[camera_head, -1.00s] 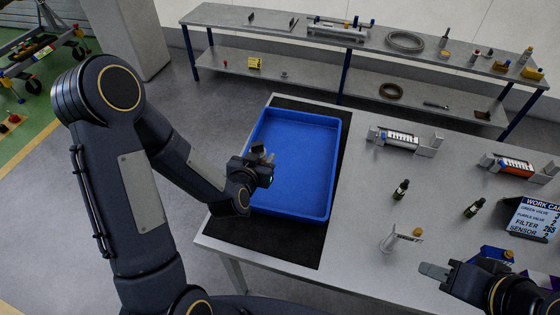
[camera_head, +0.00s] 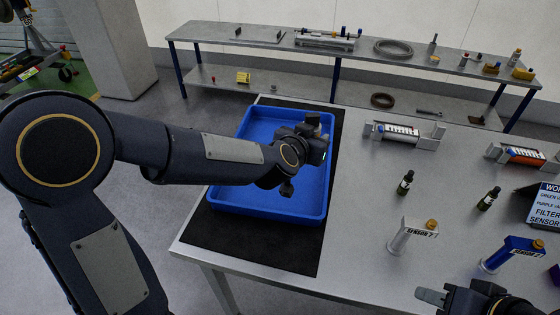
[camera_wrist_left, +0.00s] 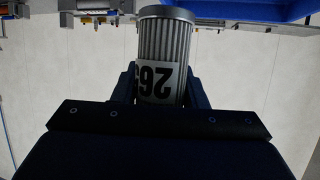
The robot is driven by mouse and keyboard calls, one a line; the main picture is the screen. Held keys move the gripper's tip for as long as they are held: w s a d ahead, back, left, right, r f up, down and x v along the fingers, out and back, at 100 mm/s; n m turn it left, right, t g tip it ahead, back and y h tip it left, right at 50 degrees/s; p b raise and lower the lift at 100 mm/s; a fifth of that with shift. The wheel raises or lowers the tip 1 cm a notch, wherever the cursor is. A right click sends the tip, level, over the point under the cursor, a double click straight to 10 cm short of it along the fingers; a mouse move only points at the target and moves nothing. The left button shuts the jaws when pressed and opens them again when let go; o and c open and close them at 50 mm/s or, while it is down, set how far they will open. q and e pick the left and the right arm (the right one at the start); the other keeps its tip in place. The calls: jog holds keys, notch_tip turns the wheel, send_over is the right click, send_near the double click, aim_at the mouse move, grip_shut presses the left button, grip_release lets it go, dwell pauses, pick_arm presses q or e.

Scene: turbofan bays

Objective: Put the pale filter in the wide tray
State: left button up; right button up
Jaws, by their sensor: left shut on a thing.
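The pale filter (camera_wrist_left: 163,45), a silver pleated cylinder with a white label reading 26 and a partly hidden digit, is between my left gripper's fingers in the left wrist view. My left gripper (camera_head: 314,132) is shut on it. In the head view the gripper is above the right part of the wide blue tray (camera_head: 258,203), and the wrist mostly hides the filter. The tray lies on a black mat, and its visible floor is bare. My right gripper (camera_head: 430,296) is at the bottom right, apart from the tray; its finger gap is unclear.
A white-labelled cylinder (camera_head: 398,133) and an orange one (camera_head: 523,155) rest in grey holders. Two dark bottles (camera_head: 405,183), a white sensor (camera_head: 413,236), a blue sensor (camera_head: 514,252) and a work card (camera_head: 546,205) stand to the right. A shelf bench (camera_head: 345,60) is behind.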

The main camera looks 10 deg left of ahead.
pick_arm(q)
jog(key=s+d+r+y, duration=0.1)
jog(key=s+d, duration=0.3)
jog(key=s, duration=0.2)
jog(key=shift+n, duration=0.6)
jog(key=w+a+f+b, duration=0.1)
jog(key=a+f+b, duration=0.1)
jog(key=a+f, duration=0.1)
jog(key=w+a+f+b, duration=0.2)
jog(key=a+f, duration=0.1)
jog(key=a, duration=0.2)
jog(key=w+a+f+b, duration=0.2)
jog(key=a+f+b, duration=0.1)
jog(key=a, duration=0.1)
jog(key=shift+w+a+f, duration=0.1)
jog(key=shift+a+f, duration=0.1)
jog(key=shift+a, duration=0.1)
jog(key=shift+w+a+f+b, duration=0.15)
jog(key=shift+f+b, duration=0.2)
jog(key=shift+f, duration=0.55)
jog(key=shift+s+a+f+b, duration=0.1)
jog(key=shift+f+b, duration=0.2)
jog(key=shift+f, duration=0.55)
jog(key=shift+f, duration=0.15)
jog(key=o, duration=1)
jog(key=shift+o, duration=0.2)
